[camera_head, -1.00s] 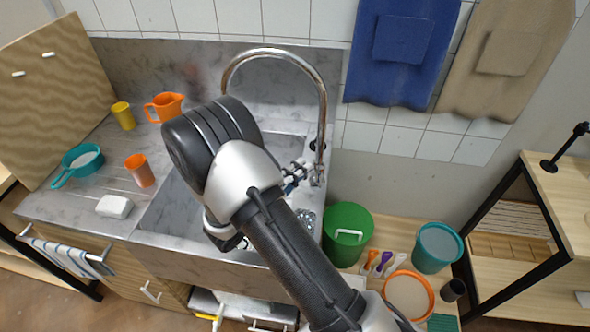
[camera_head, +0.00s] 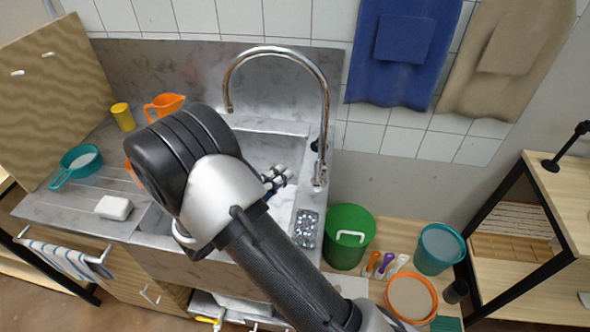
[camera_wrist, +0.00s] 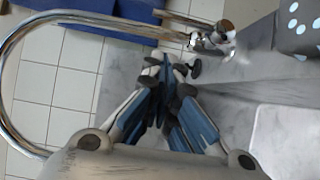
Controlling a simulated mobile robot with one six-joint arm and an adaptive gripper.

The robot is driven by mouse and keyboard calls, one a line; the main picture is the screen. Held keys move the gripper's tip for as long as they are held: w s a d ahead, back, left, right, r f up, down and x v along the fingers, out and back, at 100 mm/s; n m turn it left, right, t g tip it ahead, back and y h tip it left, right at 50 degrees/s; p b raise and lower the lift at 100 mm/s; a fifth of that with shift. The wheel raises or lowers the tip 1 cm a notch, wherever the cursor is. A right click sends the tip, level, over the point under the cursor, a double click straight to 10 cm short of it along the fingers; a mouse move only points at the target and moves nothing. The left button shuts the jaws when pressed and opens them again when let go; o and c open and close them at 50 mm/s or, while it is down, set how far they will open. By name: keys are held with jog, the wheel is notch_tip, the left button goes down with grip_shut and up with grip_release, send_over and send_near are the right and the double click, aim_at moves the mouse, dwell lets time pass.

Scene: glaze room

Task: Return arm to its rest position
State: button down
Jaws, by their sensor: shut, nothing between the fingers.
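My gripper (camera_head: 277,178) shows in the head view above the sink, just left of the tap's base, partly hidden behind my arm. In the wrist view my gripper (camera_wrist: 166,78) has its blue and grey fingers together, with nothing between them. The chrome tap (camera_head: 325,120) arches over the sink (camera_head: 262,150); in the wrist view the tap (camera_wrist: 18,75) curves around the left and top of the picture, close to the fingertips but seemingly apart. My arm hides much of the sink in the head view.
On the left of the counter are an orange jug (camera_head: 165,104), a yellow cup (camera_head: 123,117), a teal pan (camera_head: 78,165) and a white block (camera_head: 114,208). A green bucket (camera_head: 347,238), a teal bucket (camera_head: 438,250) and an orange-rimmed bowl (camera_head: 411,297) stand on the right.

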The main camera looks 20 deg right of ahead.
jog(key=v, duration=0.6)
jog(key=shift+s+a+p, duration=0.15)
jog(key=shift+a+p, duration=0.05)
jog(key=shift+p, duration=0.25)
jog(key=shift+r, duration=0.15)
